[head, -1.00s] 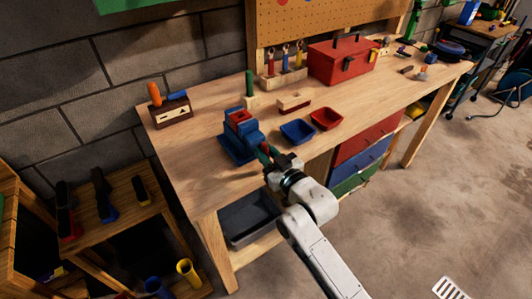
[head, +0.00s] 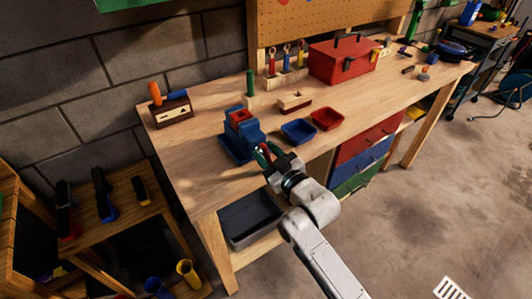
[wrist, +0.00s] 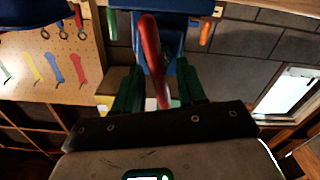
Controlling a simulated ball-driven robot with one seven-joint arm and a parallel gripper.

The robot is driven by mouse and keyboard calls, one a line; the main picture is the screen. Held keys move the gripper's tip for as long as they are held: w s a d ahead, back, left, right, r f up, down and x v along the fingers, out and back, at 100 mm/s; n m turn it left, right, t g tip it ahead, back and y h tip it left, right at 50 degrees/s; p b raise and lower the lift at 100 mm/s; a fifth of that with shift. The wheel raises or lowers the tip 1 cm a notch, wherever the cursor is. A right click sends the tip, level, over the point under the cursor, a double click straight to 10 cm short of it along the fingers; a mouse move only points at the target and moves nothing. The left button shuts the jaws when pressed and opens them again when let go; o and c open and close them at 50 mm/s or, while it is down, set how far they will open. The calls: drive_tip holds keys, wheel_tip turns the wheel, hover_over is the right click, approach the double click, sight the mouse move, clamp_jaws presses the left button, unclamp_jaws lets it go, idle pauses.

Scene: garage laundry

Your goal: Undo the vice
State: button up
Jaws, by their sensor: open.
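The blue vice (head: 246,133) stands at the front edge of the wooden workbench, with a red block (head: 238,117) at its top. In the wrist view the blue vice body (wrist: 185,60) fills the top middle. Its long red handle (wrist: 151,50) hangs down in front of the body. My gripper (head: 266,152) is at the front of the vice. In the wrist view my gripper (wrist: 160,88) has its green fingers apart, with the red handle's lower end between them. I cannot tell whether either finger touches the handle.
Blue tray (head: 299,131) and red tray (head: 328,119) lie right of the vice, near my gripper. A wooden block (head: 294,102) and a red toolbox (head: 342,60) stand behind. A small tool rack (head: 171,109) is at the left. Bare bench top (head: 205,105) lies between.

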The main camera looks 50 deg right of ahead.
drive_tip(key=b+v, duration=0.2)
drive_tip(key=v, duration=0.8)
drive_tip(key=shift+s, duration=0.2)
drive_tip(key=s+a+f+g+y, duration=0.3)
drive_tip(key=a+f+g, duration=0.2)
drive_tip(key=f+g, duration=0.5)
drive_tip(key=s+a+f+g+y, duration=0.1)
drive_tip(key=s+a+f+g, duration=0.2)
drive_tip(key=s, duration=0.3)
drive_tip(key=s+a+f+g, duration=0.3)
drive_tip(key=s, duration=0.3)
drive_tip(key=shift+s+a+f+y, duration=0.3)
drive_tip(key=shift+s+f+y, duration=0.1)
